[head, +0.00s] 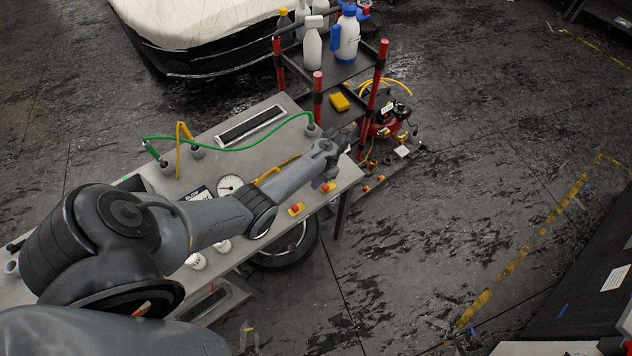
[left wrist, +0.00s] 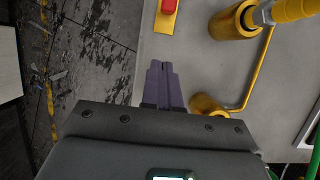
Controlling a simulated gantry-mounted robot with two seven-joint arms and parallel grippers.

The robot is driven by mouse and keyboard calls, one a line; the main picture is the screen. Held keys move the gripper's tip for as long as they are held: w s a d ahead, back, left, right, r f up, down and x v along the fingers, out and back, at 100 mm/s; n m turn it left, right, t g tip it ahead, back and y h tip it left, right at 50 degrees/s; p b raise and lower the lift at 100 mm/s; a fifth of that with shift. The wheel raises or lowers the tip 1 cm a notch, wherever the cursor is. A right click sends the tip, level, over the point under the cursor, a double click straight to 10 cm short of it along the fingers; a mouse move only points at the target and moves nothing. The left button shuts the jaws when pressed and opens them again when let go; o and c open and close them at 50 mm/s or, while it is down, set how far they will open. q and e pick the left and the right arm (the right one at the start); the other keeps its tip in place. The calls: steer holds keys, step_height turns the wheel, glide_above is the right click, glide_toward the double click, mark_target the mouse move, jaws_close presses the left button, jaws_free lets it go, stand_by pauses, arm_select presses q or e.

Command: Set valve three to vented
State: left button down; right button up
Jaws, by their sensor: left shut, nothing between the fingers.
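My left arm reaches over the grey bench (head: 268,150). Its gripper (head: 324,184) is near the bench's right end. In the left wrist view the purple fingers (left wrist: 160,68) are together and empty, over the bench edge. A small valve with a red handle on a yellow base (left wrist: 168,14) lies just beyond the fingertips, apart from them. In the head view one red-and-yellow valve (head: 328,188) is right by the gripper and another (head: 296,209) sits along the front edge. I cannot read any valve numbers or handle settings. My right gripper is not in view.
A round gauge (head: 230,184) and a green hose (head: 240,148) are on the bench. Brass fittings (left wrist: 232,22) and yellow pipe stand right of the fingers in the wrist view. A red-posted cart (head: 317,88) with bottles stands behind.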

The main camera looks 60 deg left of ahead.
mark_target(295, 208)
arm_select(q)
steer(key=b+x, duration=0.4)
steer(key=x, duration=0.3)
steer(key=s+p, duration=0.1)
steer(key=s+r+p, duration=0.1)
steer(key=shift+s+d+p, duration=0.1)
steer(key=shift+s+p, duration=0.05)
steer(key=shift+p, duration=0.2)
steer(key=shift+s, duration=0.35)
steer(key=shift+s+f, duration=0.1)
steer(key=shift+s, duration=0.3)
arm_select(e)
steer(key=shift+f, duration=0.9)
arm_select(q)
steer(key=shift+p, duration=0.3)
arm_select(e)
steer(key=shift+a, duration=0.1)
